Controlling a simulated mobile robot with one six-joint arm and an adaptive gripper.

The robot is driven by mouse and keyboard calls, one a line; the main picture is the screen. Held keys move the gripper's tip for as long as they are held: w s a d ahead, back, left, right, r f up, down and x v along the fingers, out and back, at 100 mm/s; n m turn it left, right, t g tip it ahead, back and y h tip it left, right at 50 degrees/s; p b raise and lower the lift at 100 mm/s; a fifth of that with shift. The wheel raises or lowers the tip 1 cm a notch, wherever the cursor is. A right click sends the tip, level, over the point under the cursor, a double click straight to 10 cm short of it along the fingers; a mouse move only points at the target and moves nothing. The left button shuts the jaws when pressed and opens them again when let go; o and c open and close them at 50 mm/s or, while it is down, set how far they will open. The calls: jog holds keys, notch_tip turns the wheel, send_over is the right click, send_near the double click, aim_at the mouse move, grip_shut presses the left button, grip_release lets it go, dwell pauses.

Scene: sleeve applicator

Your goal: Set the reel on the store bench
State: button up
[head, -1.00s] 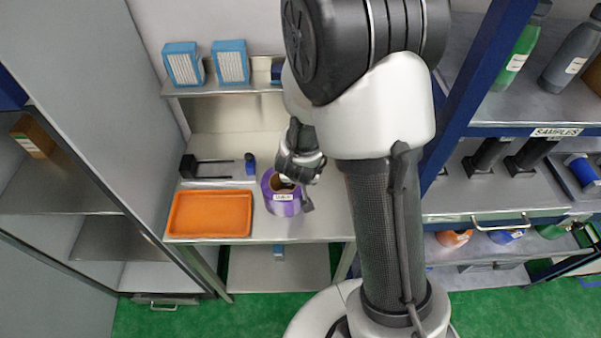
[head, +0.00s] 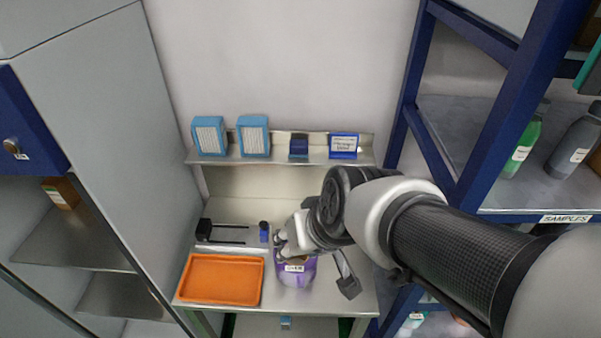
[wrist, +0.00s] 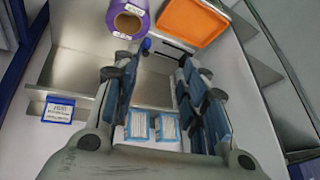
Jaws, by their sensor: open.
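The purple reel (head: 298,274) with a white label stands on the steel bench (head: 345,300), right of the orange tray. It also shows at the top of the wrist view (wrist: 127,20), where its brown core and label are visible. My gripper (head: 314,260) is above and beside the reel in the head view, covering its upper part. In the wrist view my gripper (wrist: 152,65) has its fingers wide apart with nothing held between them. The reel lies beyond the left finger there; whether they touch cannot be told.
The orange tray (head: 222,279) is left of the reel. A black forked stand (head: 215,231) and a small blue item (head: 264,231) sit behind. The back shelf holds blue-framed filters (head: 253,136) and a blue sign (head: 343,146). A blue rack post (head: 485,130) rises at right.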

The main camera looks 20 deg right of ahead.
jog(key=s+d+r+g+h, duration=0.1)
jog(key=s+d+r, duration=0.2)
jog(key=s, duration=0.6)
jog(key=shift+s+d+r+h, duration=0.35)
jog(key=shift+s+d+h, duration=0.05)
jog(key=shift+d, duration=0.2)
